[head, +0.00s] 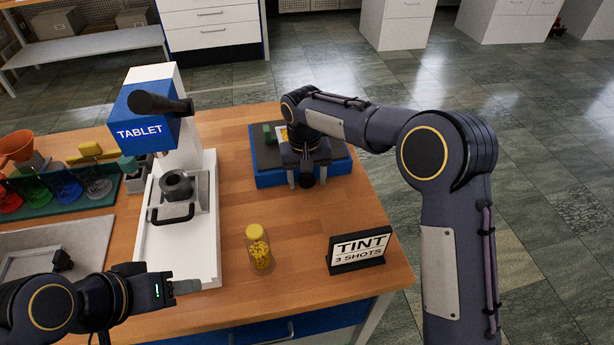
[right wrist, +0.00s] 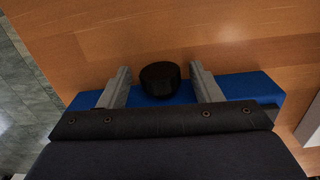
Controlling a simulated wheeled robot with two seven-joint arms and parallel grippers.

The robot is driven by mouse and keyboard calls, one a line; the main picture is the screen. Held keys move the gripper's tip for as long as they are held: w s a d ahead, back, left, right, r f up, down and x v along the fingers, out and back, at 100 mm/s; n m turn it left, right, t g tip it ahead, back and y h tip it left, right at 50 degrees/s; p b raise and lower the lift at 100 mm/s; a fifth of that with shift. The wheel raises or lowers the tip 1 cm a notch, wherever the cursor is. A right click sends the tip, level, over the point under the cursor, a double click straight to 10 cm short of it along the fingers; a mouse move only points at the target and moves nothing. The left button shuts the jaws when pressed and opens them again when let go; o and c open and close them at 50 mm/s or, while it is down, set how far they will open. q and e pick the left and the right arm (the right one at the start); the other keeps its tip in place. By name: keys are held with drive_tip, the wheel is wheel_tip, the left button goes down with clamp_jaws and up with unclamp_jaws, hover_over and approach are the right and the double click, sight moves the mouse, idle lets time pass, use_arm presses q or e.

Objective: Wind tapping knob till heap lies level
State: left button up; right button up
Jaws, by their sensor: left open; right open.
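The black tapping knob (right wrist: 160,78) sticks out of the front of a blue-sided device (head: 269,180) with a dark top. In the head view, the knob (head: 307,182) shows between the fingers of my right gripper (head: 307,175). In the right wrist view, this gripper (right wrist: 161,83) is open, one finger on each side of the knob, with a gap on both sides. My gripper and arm hide much of the device's top. A small yellow patch (head: 282,134) shows there, but I cannot tell the heap's shape. My left gripper (head: 184,287) is open and empty, low at the left.
A white and blue tablet press (head: 136,235) stands left of the device. A yellow-capped jar (head: 259,248) and a TINT 3 SHOTS sign (head: 358,249) stand near the front. A green rack (head: 50,199) of coloured containers is at the left. Wooden tabletop is clear around the jar.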

drive_tip(key=c, duration=1)
drive_tip(key=shift+o, duration=0.2)
drive_tip(key=shift+d+y, duration=0.25)
drive_tip(key=shift+y, duration=1.15)
drive_tip(key=o, duration=1)
drive_tip(key=shift+c, duration=0.2)
drive_tip(key=shift+w+v, duration=0.15)
drive_tip(key=shift+v, duration=1.8)
drive_tip(key=shift+w+v, duration=0.1)
drive_tip(key=shift+v, duration=1.8)
drive_tip(key=shift+r, duration=0.1)
